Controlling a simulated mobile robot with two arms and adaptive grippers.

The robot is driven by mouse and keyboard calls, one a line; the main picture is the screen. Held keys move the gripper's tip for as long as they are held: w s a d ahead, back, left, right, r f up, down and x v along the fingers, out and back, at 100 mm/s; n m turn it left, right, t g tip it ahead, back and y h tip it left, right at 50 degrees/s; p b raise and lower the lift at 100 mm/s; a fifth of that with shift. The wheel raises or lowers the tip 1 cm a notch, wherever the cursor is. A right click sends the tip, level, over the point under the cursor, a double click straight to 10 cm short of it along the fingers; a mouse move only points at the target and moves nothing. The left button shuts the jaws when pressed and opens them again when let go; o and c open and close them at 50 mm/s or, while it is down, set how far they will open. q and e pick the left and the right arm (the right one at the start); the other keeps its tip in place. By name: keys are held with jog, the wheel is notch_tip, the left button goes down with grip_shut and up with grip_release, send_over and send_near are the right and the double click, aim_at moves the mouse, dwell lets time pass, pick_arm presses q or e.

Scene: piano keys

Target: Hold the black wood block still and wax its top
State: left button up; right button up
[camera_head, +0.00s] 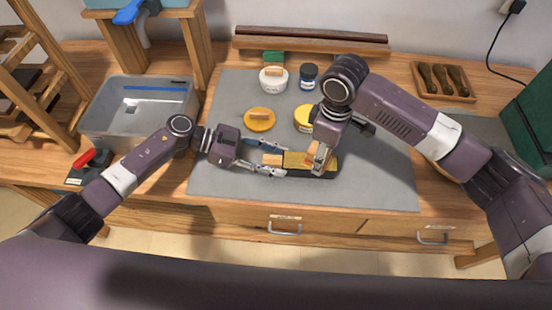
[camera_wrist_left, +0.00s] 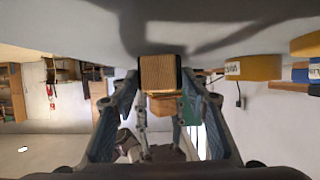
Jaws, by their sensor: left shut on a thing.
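The block (camera_head: 297,160) lies lengthwise on the grey mat, its visible top yellowish and its near side dark. My left gripper (camera_head: 280,160) is shut on its left end from the left, one finger on each side. In the left wrist view a wood-grained end (camera_wrist_left: 160,74) shows between the fingers. My right gripper (camera_head: 321,161) points down onto the block's right part, its fingers close around a small orange-brown wooden piece (camera_head: 313,158). That piece appears to touch the block's top; the gripper hides the contact.
A clear bin (camera_head: 140,115) is left. A tool tray (camera_head: 443,82) is back right. The right mat is free.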

aim_at(299, 162)
pick_arm(q)
jog(key=shift+f, duration=0.2)
pick_arm(e)
jog(key=shift+a, duration=2.95)
notch_tip(299, 162, up, 7)
pick_arm(q)
jog(key=o, duration=1.4)
jog(key=shift+r, duration=0.1)
jog(key=shift+a, duration=0.1)
